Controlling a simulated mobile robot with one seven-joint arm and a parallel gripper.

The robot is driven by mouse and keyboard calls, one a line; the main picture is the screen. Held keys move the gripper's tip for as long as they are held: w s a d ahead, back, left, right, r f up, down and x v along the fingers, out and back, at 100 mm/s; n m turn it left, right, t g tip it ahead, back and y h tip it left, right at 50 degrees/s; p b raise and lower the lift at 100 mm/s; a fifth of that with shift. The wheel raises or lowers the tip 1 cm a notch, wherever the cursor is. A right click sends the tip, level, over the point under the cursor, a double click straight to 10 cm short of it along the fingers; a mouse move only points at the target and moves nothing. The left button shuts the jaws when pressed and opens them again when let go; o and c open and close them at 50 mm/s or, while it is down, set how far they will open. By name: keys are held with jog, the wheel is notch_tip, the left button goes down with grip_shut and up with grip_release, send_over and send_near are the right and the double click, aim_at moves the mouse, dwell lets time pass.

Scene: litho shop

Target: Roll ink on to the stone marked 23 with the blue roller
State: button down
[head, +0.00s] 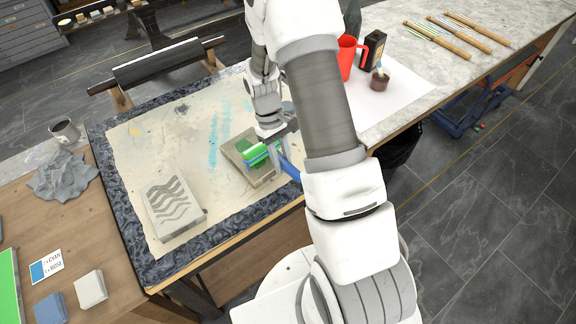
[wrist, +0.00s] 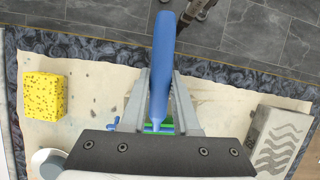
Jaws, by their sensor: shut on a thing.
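My gripper (head: 277,148) is shut on the handle of the blue roller (head: 288,168), and the handle also stands between the fingers in the wrist view (wrist: 164,70). The roller's head is green and sits low over a grey stone (head: 238,153) on the sheet, with green showing on the stone's top beside it. I cannot tell whether the roller touches the stone. My arm and gripper hide part of this stone. A second stone (head: 172,222) with dark wavy bands lies to the left, and in the wrist view (wrist: 272,143) at the right.
A yellow sponge (wrist: 44,97) and a pale bowl (wrist: 46,163) show in the wrist view. A red jug (head: 347,58), a black can (head: 373,50) and a brown pot (head: 379,82) stand at the back right. A grey crumpled rag (head: 62,177) lies at left.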

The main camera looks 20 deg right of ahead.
aim_at(260, 145)
jog(key=shift+w+a+b, duration=0.2)
jog(key=shift+w+a, duration=0.35)
jog(key=shift+w, duration=1.1)
jog(key=shift+w+a+b, duration=0.15)
jog(key=shift+w+a, duration=0.35)
jog(key=shift+w, duration=1.2)
jog(key=shift+w+a+b, duration=0.2)
jog(key=shift+w+a, duration=0.35)
jog(key=shift+w, duration=1.1)
jog(key=shift+r+p, duration=0.95)
jog(key=shift+r, duration=0.55)
jog(key=shift+s, duration=0.15)
